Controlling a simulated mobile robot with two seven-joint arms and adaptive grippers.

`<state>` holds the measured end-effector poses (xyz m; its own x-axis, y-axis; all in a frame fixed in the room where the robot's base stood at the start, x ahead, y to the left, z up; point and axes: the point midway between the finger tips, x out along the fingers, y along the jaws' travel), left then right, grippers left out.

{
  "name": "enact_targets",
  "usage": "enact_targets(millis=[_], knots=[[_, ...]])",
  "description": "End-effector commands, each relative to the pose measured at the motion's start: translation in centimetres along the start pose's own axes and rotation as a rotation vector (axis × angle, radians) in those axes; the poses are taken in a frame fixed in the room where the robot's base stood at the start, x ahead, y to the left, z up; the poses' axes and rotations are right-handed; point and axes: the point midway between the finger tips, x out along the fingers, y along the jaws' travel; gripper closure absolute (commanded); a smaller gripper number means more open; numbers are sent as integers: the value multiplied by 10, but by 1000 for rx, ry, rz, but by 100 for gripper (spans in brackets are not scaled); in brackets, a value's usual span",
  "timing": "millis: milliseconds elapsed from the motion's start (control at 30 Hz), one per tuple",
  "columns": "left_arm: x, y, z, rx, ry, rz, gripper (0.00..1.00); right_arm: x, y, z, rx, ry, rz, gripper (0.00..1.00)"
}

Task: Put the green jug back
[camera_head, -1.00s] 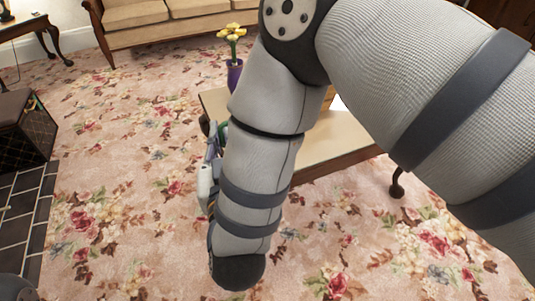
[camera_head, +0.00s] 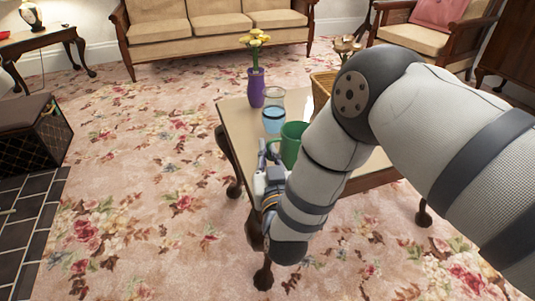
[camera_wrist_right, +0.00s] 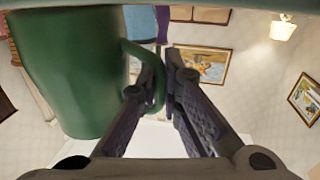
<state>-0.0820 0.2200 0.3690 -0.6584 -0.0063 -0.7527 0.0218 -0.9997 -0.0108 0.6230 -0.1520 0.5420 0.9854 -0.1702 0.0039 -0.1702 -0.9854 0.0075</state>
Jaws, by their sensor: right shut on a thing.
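The green jug (camera_head: 293,145) shows in the head view at the near part of the small table, partly behind my right arm. My right gripper (camera_head: 268,158) is at its left side. In the right wrist view the jug (camera_wrist_right: 70,70) fills the upper left, and its handle lies between the fingers of my right gripper (camera_wrist_right: 165,62), which are shut on it. I cannot tell whether the jug's base touches the tabletop. My left gripper is not in view.
The table (camera_head: 236,118) also holds a purple vase (camera_head: 256,88) with yellow flowers, a clear glass with blue liquid (camera_head: 273,118) and a wicker basket (camera_head: 322,88), partly hidden by my arm. A sofa (camera_head: 215,28) stands behind. Carpet left of the table is clear.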

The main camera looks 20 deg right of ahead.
Motion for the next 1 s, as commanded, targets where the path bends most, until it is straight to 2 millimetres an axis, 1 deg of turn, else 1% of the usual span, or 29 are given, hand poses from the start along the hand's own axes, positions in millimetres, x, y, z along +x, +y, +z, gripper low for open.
enact_targets(millis=[33,133,167,200,233,500,567,667,900,1000], knots=[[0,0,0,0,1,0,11,0,0,-2,0,4,0,100],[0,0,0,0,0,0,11,0,0,2,-1,3,0,100],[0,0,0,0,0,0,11,0,0,2,0,0,0,89],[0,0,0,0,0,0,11,0,0,2,0,1,0,80],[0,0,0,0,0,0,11,0,0,2,0,1,0,73],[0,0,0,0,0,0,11,0,0,1,0,1,0,73],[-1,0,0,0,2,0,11,0,0,-3,0,3,1,73],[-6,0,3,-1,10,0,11,-18,-1,-3,-1,-1,-2,73],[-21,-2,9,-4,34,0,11,-83,-1,-4,-1,-1,-1,73],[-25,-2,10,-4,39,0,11,-103,-1,-3,0,0,-2,73]])
